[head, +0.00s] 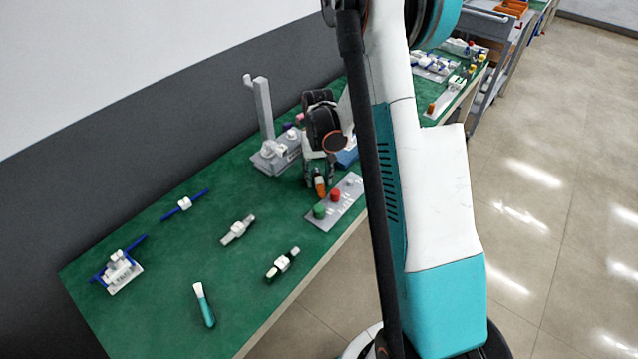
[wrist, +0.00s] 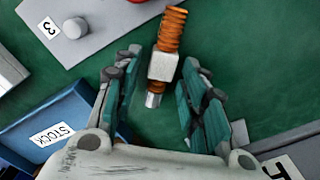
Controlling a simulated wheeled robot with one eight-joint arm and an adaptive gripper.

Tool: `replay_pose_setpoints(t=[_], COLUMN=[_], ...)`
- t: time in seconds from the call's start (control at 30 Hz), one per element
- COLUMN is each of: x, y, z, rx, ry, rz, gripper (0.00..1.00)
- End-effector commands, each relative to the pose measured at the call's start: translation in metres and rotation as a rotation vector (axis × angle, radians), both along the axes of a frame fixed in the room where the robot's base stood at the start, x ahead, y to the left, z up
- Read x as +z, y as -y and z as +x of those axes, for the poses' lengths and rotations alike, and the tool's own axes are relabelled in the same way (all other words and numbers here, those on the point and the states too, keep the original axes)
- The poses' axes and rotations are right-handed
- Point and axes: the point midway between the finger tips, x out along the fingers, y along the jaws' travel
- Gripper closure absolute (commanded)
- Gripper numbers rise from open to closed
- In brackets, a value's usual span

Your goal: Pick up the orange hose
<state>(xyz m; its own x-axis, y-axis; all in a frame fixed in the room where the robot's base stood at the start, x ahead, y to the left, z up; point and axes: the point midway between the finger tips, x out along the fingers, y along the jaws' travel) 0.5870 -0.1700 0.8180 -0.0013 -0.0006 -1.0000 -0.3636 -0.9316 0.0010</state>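The orange hose (wrist: 172,30) is a short ribbed orange piece with a white block and a metal tip, seen in the wrist view over the green table. Its white block and metal tip lie between the two fingers of my gripper (wrist: 161,92), with gaps on both sides. The ribbed end points away from my palm. My gripper is open and holds nothing. In the head view my gripper (head: 318,172) points down over the table, and the orange end of the hose (head: 320,188) shows just below the fingers. Its height above the hose is hard to tell.
A grey panel (head: 325,222) with green and red knobs stands close at the table's front edge. A blue bin (wrist: 40,118) marked STOCK is near my gripper. A grey stand with a post (head: 263,108) is behind. Blue, white and green-ended pieces lie spread on the left.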

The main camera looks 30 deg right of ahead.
Motion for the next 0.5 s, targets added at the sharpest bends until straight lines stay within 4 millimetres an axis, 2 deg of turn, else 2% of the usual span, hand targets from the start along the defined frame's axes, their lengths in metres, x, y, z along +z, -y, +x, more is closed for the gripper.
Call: replay_pose_setpoints(t=[0.03,0.1,0.13,0.5], x=[0.0001,0.0001,0.0002,0.0018], y=[0.0000,0.0000,0.0000,0.0000], z=[0.0000,0.0000,0.0000,0.0000], rx=[0.000,0.000,0.000,0.000], ry=[0.000,0.000,0.000,0.000], rz=[0.000,0.000,0.000,0.000], gripper=[0.80,0.96,1.00,1.00])
